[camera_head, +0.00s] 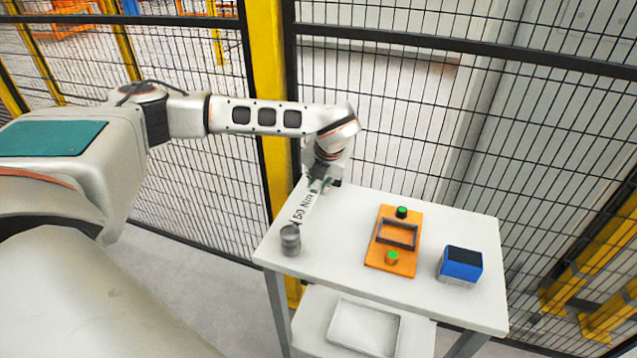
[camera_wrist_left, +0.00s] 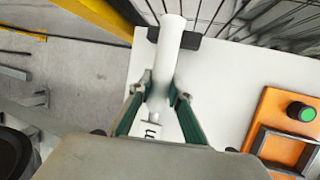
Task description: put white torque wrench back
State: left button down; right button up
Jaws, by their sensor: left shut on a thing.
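The white torque wrench (camera_head: 304,204), marked with a black "Nm" label, is at the left part of the white table (camera_head: 345,265). My left gripper (camera_head: 321,183) is shut on it near its far end. In the left wrist view the white handle (camera_wrist_left: 169,45) sticks out beyond the green-sided fingers of my left gripper (camera_wrist_left: 162,92). It passes over a black block (camera_wrist_left: 190,41) at the table's back edge; I cannot tell whether they touch. A grey metal cylinder (camera_head: 290,240) is at the wrench's near end; I cannot tell whether it is joined. My right gripper is not in view.
A lower shelf holds a white tray (camera_head: 363,327). A mesh fence with yellow posts (camera_head: 266,80) stands close behind the table.

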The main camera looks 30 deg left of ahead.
pick_arm(q)
jog(key=shift+f, duration=0.3)
jog(key=c, duration=1.8)
grip_release()
jog(key=v, duration=1.2)
